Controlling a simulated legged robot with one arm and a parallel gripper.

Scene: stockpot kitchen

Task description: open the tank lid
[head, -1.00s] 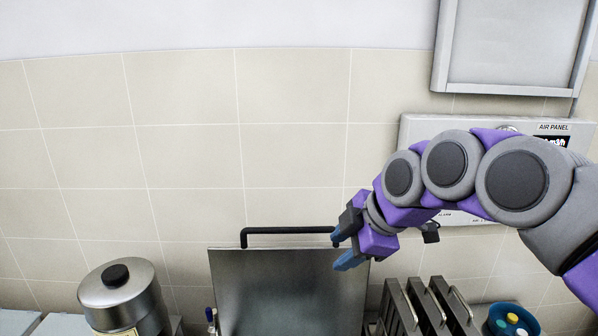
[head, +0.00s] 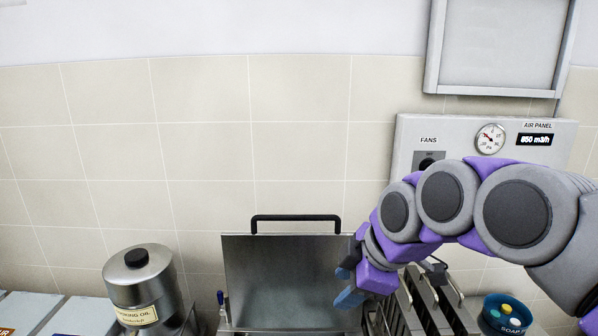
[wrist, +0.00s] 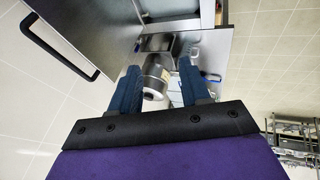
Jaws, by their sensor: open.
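The tank lid (head: 288,275) is a flat grey metal panel with a black bar handle (head: 296,218) along its top edge. It stands raised, nearly upright, in front of the tiled wall. In the wrist view the lid (wrist: 95,28) and its black handle (wrist: 58,48) are at the upper left. My gripper (head: 346,285) is open beside the lid's right edge, below the handle and apart from it. Its two blue fingers are spread with nothing held between them in the wrist view (wrist: 158,82). The tank's inside is not visible in the head view.
A metal cooking oil pot (head: 143,285) with a black knob stands left of the lid. Upright metal racks (head: 432,300) and a blue container (head: 507,314) are at the right. An air panel (head: 490,140) is on the wall behind my arm.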

